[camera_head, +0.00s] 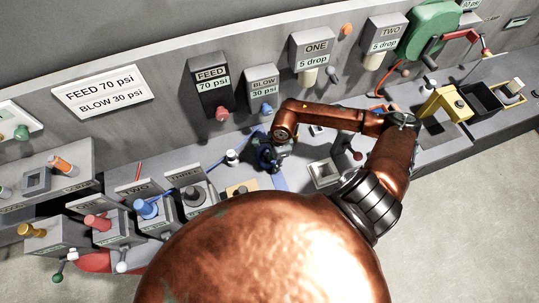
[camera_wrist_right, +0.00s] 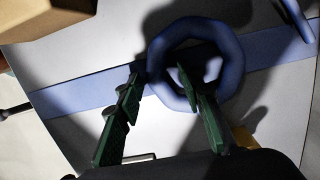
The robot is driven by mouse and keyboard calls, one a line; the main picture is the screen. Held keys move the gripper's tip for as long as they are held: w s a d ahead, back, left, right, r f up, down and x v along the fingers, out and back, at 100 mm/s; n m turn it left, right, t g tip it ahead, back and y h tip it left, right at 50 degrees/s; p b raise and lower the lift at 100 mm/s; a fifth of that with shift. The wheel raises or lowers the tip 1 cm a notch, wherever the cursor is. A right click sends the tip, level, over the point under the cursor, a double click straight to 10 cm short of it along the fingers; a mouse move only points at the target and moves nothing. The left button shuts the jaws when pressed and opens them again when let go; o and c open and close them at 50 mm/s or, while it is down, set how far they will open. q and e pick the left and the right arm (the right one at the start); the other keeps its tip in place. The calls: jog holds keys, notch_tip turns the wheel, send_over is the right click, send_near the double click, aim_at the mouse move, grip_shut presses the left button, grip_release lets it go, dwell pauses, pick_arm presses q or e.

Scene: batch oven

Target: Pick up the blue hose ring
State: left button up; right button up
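The blue hose ring (camera_wrist_right: 234,62) shows in the right wrist view over a pale surface with a blue stripe. My right gripper (camera_wrist_right: 160,72) has its two green fingers apart. One fingertip is outside the ring's left side and the other overlaps the ring's opening, so the left part of the rim appears between them. I cannot tell if they touch it. In the head view my right gripper (camera_head: 271,156) points down at the bench, and a dark blue shape there is mostly hidden by it. My left gripper is not in view.
Valve blocks with coloured knobs (camera_head: 146,208) stand left of the gripper. The FEED box (camera_head: 211,88) and BLOW box (camera_head: 262,92) are on the back panel behind it. A square grey socket (camera_head: 324,173) lies to the right. A tan block (camera_wrist_right: 45,25) shows in the wrist view.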

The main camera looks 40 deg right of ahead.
grip_shut()
jog(key=shift+r, duration=0.15)
